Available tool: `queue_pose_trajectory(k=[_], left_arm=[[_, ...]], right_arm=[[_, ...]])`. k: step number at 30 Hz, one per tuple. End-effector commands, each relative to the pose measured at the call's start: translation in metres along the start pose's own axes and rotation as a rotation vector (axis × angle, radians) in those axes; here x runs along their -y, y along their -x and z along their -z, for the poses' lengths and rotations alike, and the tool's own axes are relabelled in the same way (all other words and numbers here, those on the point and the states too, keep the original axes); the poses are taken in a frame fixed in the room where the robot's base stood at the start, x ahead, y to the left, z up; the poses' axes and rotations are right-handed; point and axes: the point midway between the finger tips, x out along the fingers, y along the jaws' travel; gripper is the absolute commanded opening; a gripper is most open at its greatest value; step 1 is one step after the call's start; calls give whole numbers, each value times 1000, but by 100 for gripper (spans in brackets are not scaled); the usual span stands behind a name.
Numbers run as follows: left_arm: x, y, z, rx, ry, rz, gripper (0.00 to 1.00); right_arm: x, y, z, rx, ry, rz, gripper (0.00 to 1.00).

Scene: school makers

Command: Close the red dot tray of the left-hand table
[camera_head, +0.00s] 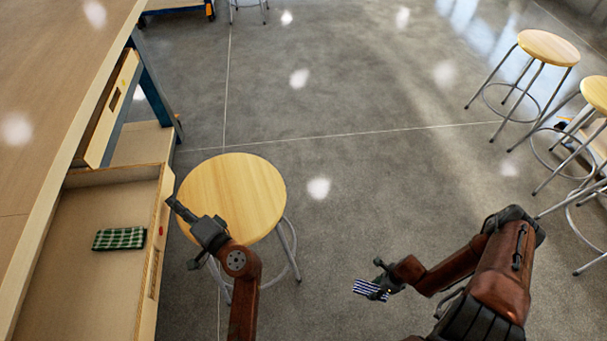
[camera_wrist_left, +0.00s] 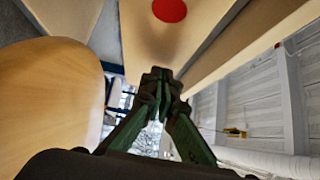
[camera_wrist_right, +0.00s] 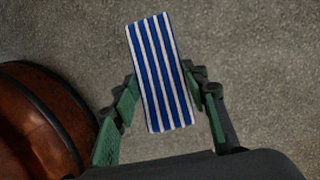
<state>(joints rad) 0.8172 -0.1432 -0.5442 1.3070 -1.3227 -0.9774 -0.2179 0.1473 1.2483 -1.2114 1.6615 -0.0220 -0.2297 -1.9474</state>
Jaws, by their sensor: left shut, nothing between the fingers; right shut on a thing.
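The red dot tray (camera_head: 152,275) is a wooden drawer pulled out from the left-hand table (camera_head: 60,105). A green checked cloth (camera_head: 119,238) lies flat inside it. My left gripper (camera_head: 174,204) is shut and empty, its tips right at the outer front of the tray; I cannot tell whether they touch. In the left wrist view the red dot (camera_wrist_left: 169,10) shows on the wooden front just beyond the shut fingers (camera_wrist_left: 160,78). My right gripper (camera_head: 382,277) is shut on a blue-and-white striped cloth (camera_wrist_right: 158,75), held over the floor, away from the table.
A round wooden stool (camera_head: 232,195) stands close to the tray's front, beside my left gripper. Another drawer front (camera_head: 110,108) of the table is farther along. More stools (camera_head: 548,47) stand at the right. The grey floor (camera_head: 340,90) between is clear.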

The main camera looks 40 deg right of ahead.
Motion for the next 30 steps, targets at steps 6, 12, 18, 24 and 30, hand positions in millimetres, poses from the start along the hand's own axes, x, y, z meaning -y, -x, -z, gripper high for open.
queue_pose_trajectory(k=[6,12,18,24,30], left_arm=[[1,-4,-4,-1,0,1,0],[1,-4,-4,-1,0,1,0],[1,-8,-9,0,-1,1,0],[3,-29,-30,4,-2,3,0],[2,-64,-66,6,-3,2,0]], right_arm=[[0,-2,1,-2,0,0,27],[0,-1,1,-2,0,0,27],[0,0,0,0,0,0,27],[0,5,-3,5,1,2,27],[0,9,-6,11,2,4,27]])
